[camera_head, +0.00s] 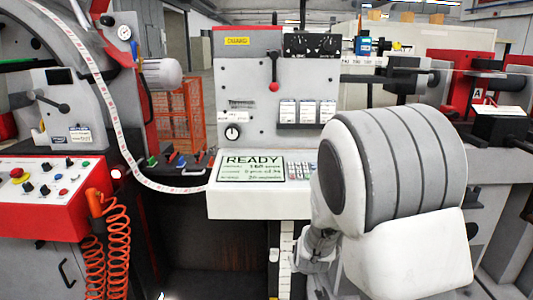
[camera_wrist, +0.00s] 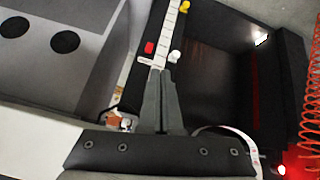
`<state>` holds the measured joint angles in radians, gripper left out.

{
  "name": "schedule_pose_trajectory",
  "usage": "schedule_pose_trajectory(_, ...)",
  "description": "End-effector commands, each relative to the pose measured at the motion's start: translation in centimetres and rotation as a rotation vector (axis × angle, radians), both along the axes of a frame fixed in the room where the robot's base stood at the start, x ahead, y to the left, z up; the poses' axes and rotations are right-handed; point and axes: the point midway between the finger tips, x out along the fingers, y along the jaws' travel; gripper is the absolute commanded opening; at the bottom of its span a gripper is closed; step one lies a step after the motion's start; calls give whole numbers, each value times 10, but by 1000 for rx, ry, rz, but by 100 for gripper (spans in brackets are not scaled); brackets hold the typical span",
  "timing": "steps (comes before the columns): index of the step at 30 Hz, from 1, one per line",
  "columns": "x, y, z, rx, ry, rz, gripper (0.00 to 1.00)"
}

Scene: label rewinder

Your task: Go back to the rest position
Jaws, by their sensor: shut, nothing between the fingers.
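My gripper (camera_wrist: 160,74) shows in the wrist view with its two dark grey fingers together and nothing between them. Its tips overlap the lower end of a white ruler-like strip (camera_wrist: 170,32) in that view; I cannot tell whether they touch it. In the head view my arm's large white and grey link fills the right front and hides much of the machine behind it. The fingers cannot be made out clearly in the head view. The rewinder's console (camera_head: 262,190) stands left of my arm, its screen (camera_head: 252,168) reading READY.
A red and white control box (camera_head: 45,205) with buttons and orange coiled cables (camera_head: 115,250) is at the left. A printed label web (camera_head: 98,85) curves down to the console. A grey panel with a red-knobbed lever (camera_head: 274,86) rises behind. A dark recess (camera_head: 215,255) lies below.

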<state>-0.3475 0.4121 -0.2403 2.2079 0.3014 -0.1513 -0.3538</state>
Motion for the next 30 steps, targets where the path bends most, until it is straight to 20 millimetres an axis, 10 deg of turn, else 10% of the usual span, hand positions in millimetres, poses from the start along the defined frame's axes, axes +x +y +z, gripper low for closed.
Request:
schedule_pose_trajectory(15,-117,-9,138,198,100,-31,0)
schedule_pose_trajectory(30,-260,-37,191,171,176,-124,0)
